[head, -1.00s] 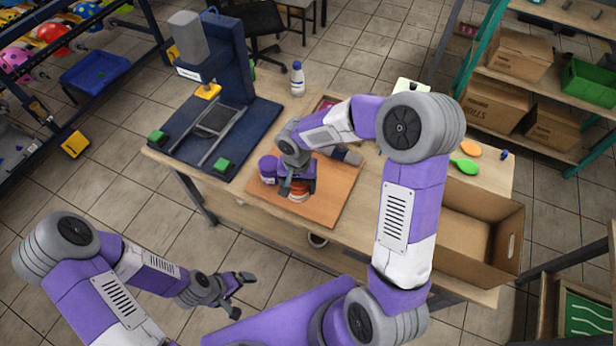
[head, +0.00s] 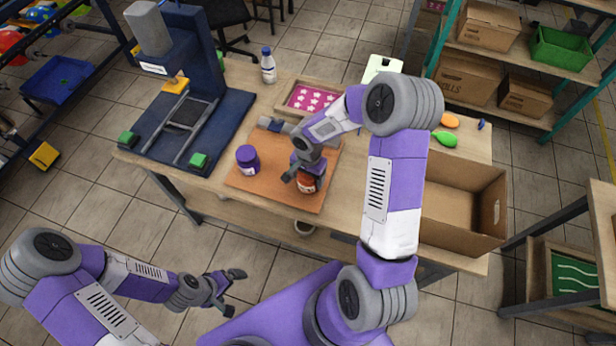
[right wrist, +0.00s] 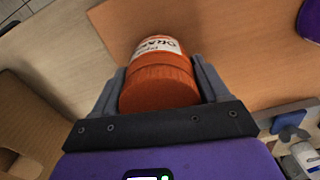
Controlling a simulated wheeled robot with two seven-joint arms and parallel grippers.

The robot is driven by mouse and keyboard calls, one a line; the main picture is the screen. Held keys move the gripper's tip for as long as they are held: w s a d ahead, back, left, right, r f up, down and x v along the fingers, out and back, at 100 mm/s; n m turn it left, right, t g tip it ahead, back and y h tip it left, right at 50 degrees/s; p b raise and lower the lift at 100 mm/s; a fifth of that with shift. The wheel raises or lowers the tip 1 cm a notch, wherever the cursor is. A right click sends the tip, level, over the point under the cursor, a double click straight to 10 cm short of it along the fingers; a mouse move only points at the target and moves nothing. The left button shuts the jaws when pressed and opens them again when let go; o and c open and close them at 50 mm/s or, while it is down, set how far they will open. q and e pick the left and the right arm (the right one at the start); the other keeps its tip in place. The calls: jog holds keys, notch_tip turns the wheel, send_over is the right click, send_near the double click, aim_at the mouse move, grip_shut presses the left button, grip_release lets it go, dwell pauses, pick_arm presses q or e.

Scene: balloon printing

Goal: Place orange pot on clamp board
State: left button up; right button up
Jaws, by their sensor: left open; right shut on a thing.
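The orange pot (head: 307,183) has a white label and is over the right part of the brown board on the table. My right gripper (head: 299,176) is shut on it. In the right wrist view the orange pot (right wrist: 160,82) sits between both fingers of my right gripper (right wrist: 160,90), lid toward the camera. I cannot tell whether the pot touches the board. The brown clamp board (head: 250,178) lies flat near the table's front edge, with a grey clamp at its back edge partly behind my right arm. My left gripper (head: 232,290) is open and empty, away from the table.
A purple pot (head: 247,159) stands on the board's left part. A dark blue press (head: 190,110) stands at the left. A framed pink star screen (head: 312,98) and a white bottle (head: 268,66) are behind. An open cardboard box (head: 460,205) is at the right.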

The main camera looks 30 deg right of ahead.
jog(key=shift+f, duration=0.1)
jog(key=shift+f, duration=0.1)
jog(key=o, duration=0.7)
jog(key=shift+f, duration=0.1)
jog(key=o, duration=0.5)
